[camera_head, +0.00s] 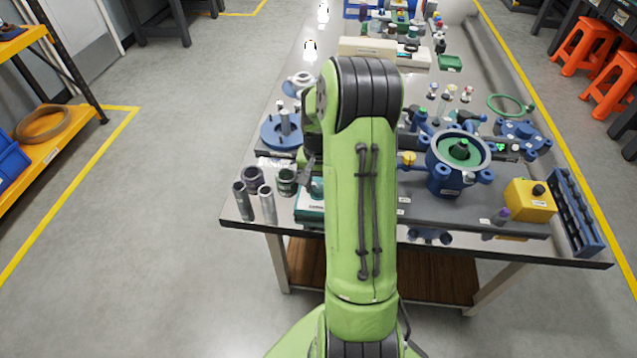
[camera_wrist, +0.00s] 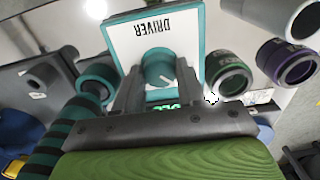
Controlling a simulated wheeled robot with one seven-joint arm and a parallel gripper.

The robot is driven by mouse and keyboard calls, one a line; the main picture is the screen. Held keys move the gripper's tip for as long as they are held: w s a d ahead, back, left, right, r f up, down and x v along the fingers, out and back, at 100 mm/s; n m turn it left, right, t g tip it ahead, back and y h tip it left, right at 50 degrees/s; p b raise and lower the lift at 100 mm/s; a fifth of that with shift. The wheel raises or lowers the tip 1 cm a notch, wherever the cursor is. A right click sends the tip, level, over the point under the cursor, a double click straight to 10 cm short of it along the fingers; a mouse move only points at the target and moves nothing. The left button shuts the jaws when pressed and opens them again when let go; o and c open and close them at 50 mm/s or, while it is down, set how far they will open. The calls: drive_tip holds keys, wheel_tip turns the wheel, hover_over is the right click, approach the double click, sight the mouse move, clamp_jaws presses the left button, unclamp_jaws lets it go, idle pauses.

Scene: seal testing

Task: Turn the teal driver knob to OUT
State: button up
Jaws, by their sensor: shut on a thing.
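The driver box, with a white face marked DRIVER and a teal rim (camera_wrist: 120,40), stands upside down in the wrist view. Its teal knob (camera_wrist: 158,65) has a pale pointer line and sits between the two dark fingers of my gripper (camera_wrist: 158,85). My gripper is shut on the knob. A small green lit display shows between the fingers, partly hidden, and I cannot read it. In the head view the teal driver box (camera_head: 308,208) is near the table's front left edge, mostly hidden by my arm. The OUT mark is not readable.
Grey tubes (camera_head: 267,204) and a dark green ring-topped cup (camera_head: 287,182) stand close left of the driver box. A blue flanged part (camera_head: 282,134) is behind it. A blue housing (camera_head: 445,180) and yellow box (camera_head: 530,200) stand to the right.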

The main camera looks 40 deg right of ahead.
sight(318, 188)
drive_tip(key=n+p, duration=0.1)
drive_tip(key=n, duration=0.2)
drive_tip(key=shift+n, duration=2)
drive_tip(key=shift+p, duration=0.3)
drive_tip(key=o, duration=1.1)
drive_tip(key=shift+c, duration=0.2)
wheel_tip(318, 188, up, 16)
drive_tip(key=p, duration=0.4)
drive_tip(key=shift+p, duration=0.3)
drive_tip(key=shift+f, duration=0.1)
